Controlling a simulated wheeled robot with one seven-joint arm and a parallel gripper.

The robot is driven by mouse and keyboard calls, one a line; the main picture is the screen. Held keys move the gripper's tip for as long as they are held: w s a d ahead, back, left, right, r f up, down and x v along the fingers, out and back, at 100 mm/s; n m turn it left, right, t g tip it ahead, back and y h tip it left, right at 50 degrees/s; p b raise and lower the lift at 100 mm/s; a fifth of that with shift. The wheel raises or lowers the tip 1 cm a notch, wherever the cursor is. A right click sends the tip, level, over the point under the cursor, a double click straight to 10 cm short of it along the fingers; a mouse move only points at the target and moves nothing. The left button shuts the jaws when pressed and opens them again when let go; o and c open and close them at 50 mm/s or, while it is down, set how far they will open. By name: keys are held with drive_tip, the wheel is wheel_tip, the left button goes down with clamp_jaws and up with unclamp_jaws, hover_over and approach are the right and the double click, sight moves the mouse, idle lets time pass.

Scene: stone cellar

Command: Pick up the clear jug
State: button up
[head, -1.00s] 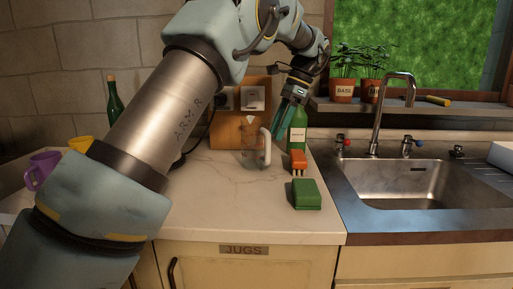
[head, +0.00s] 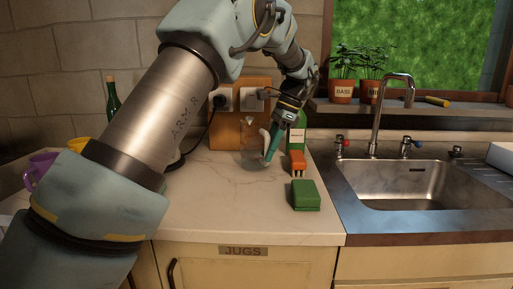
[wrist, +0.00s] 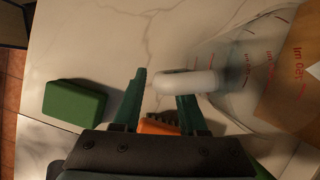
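The clear jug (head: 249,158) stands on the pale worktop in front of the sockets; its white handle (head: 264,140) is on its right side. In the wrist view the jug (wrist: 240,75), with red markings, is at the right, and its handle (wrist: 185,83) points left towards my fingers. My gripper (head: 272,156) is low beside the handle. In the wrist view my gripper (wrist: 163,88) has its two green fingers apart, with the handle's outer end at the gap between the tips. I cannot tell whether they touch it.
A green sponge (head: 306,195) and an orange brush (head: 297,161) lie right of the jug. A green bottle (head: 297,132) stands close behind my gripper. The sink (head: 420,185) is at the right.

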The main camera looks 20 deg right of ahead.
clamp_jaws()
idle(1.1)
